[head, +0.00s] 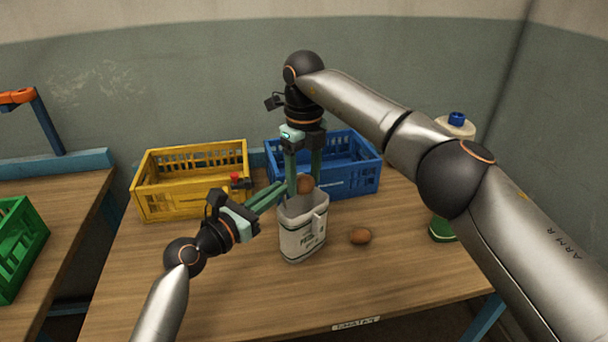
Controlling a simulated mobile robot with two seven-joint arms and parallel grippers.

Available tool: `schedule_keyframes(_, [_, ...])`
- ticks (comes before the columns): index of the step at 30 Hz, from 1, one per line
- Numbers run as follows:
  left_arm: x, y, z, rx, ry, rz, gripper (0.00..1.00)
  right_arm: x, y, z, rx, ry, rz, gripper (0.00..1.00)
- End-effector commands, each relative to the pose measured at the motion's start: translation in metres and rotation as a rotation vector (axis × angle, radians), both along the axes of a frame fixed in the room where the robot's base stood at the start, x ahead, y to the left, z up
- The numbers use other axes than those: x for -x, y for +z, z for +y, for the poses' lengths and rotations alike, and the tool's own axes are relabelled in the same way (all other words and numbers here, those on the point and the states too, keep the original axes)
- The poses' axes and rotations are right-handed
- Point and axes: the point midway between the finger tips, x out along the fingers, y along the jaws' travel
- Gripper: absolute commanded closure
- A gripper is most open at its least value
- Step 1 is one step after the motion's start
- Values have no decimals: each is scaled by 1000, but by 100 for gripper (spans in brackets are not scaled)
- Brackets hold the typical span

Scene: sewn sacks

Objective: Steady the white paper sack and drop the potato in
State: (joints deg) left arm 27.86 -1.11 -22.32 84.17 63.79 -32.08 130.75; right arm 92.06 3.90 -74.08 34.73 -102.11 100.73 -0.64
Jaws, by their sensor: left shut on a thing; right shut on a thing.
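The white paper sack (302,238) stands upright and open-topped near the middle of the table. My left gripper (281,193) comes in from the left and is shut on the sack at its upper left rim. My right gripper (304,181) points straight down over the sack's mouth and is shut on a brown potato (306,186). The potato sits between the fingers at about the height of the rim. A second brown potato (360,236) lies on the table to the right of the sack. The inside of the sack is hidden.
A yellow crate (180,204) and a blue crate (352,181) stand behind the sack. A bottle with a blue cap (456,119) is at the right, partly behind my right arm. A green crate (22,240) is on another table at left.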

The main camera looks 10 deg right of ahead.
Motion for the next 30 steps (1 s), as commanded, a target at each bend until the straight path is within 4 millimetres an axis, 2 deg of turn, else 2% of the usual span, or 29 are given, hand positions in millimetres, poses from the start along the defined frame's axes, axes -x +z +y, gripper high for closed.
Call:
schedule_keyframes(21, [0,-1,0,-1,0,1,100,0,-35,0,-6,-1,6,77])
schedule_keyframes(30, [0,-1,0,-1,0,1,100,0,-41,0,-7,-1,5,77])
